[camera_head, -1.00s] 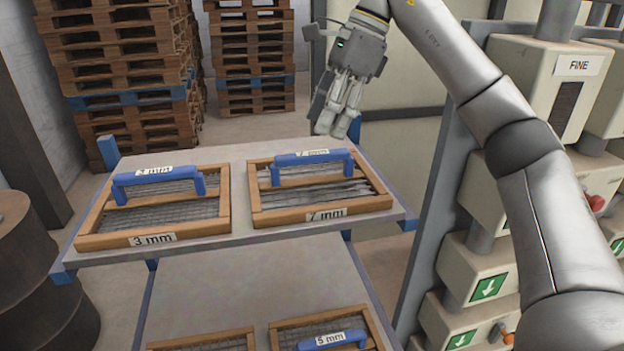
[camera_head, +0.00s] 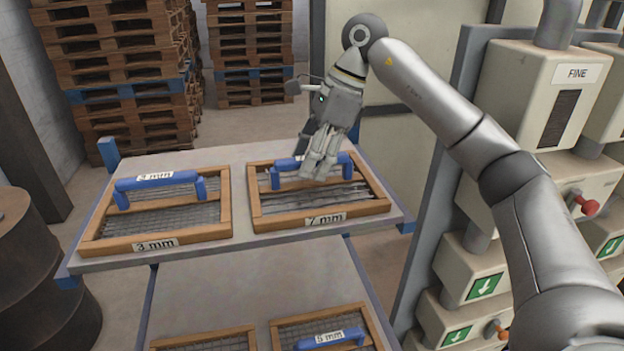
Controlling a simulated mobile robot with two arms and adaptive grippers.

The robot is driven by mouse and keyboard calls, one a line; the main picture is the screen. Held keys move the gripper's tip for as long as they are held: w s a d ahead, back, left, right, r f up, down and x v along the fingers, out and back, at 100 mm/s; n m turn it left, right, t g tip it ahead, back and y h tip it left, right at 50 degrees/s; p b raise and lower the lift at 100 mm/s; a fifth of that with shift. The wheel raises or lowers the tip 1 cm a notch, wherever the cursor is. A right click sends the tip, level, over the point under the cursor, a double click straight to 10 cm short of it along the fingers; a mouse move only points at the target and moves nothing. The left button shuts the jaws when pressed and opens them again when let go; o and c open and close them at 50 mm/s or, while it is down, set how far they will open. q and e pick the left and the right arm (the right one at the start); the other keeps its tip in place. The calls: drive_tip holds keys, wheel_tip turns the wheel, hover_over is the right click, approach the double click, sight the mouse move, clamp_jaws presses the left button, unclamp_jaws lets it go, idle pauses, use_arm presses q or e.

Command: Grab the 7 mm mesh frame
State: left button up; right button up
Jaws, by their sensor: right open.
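The 7 mm mesh frame (camera_head: 318,219) lies flat on the right half of the upper shelf (camera_head: 240,241). It has a wooden rim, a wire mesh and a blue handle (camera_head: 283,165) standing across it. My right gripper (camera_head: 318,172) is over this frame, pointing down, at the right part of the handle and hiding part of it. The gripper is open; I cannot tell whether its fingers touch or straddle the handle. My left gripper is not in view.
A 3 mm frame (camera_head: 155,242) with a blue handle lies left on the same shelf. Further frames, one labelled 5 mm (camera_head: 330,338), lie on the lower shelf. Machine boxes (camera_head: 535,90) stand at right, a barrel (camera_head: 40,280) at left, stacked pallets (camera_head: 120,60) behind.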

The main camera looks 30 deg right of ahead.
drive_tip(key=shift+s, duration=0.1)
drive_tip(key=shift+f, duration=0.2)
idle(0.4)
drive_tip(key=shift+c, duration=0.2)
clamp_jaws()
